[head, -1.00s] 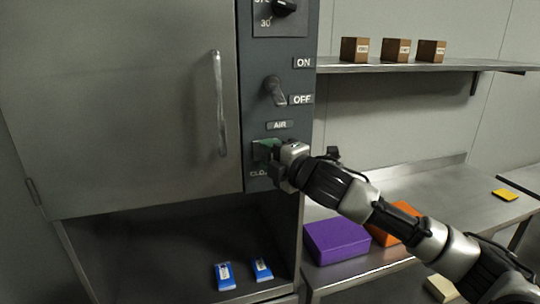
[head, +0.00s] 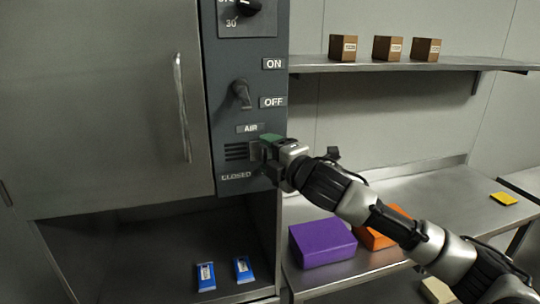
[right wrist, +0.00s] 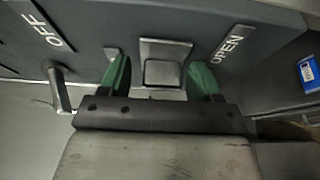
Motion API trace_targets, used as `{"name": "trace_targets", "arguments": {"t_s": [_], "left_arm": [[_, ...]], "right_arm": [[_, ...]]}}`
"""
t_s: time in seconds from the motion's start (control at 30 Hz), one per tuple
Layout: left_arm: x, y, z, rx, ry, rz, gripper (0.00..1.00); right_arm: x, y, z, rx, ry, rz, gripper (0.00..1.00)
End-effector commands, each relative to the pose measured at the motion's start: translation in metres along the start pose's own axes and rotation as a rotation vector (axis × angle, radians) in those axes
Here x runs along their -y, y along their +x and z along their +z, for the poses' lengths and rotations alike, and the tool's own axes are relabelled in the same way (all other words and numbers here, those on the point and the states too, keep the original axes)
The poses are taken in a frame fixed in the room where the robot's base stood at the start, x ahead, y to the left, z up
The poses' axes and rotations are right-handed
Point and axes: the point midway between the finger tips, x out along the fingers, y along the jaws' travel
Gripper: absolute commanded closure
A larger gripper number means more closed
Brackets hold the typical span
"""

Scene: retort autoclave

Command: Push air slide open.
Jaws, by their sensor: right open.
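The air slide (right wrist: 163,68) shows in the right wrist view as a grey raised square tab between my fingers. In the head view it is hidden behind my gripper. A slatted vent (head: 240,152) is uncovered under the AIR label, with CLOSED (head: 236,177) printed below it. The OPEN label (right wrist: 228,46) shows right of the tab in the right wrist view. My right gripper (head: 268,145) is open at the panel's right edge, its green fingertips either side of the tab; contact cannot be told. The left gripper is out of view.
An ON/OFF lever (head: 241,94) sits above the vent. The autoclave door (head: 110,100) with its vertical handle (head: 182,108) is to the left. A purple box (head: 322,242) stands on the steel table at right. Blue packs (head: 205,275) lie in the bay below the door.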

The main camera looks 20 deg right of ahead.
Motion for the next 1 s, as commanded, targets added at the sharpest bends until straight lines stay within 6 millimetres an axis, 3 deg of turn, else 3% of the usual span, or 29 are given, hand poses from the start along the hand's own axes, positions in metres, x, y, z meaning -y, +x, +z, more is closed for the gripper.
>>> {"name": "trace_targets", "arguments": {"t_s": [0.13,0.37,0.8,1.0], "left_arm": [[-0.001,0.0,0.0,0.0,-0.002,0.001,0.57],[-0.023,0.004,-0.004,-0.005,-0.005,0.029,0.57],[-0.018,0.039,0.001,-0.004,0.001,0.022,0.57],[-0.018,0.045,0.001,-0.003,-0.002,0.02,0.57]], "right_arm": [[0.002,0.0,0.0,0.0,0.001,-0.005,0.32],[0.004,-0.005,-0.001,-0.002,0.001,-0.004,0.32],[0.007,-0.085,0.002,0.002,-0.001,-0.005,0.32],[0.004,-0.106,0.003,0.002,0.002,-0.005,0.32]]}}
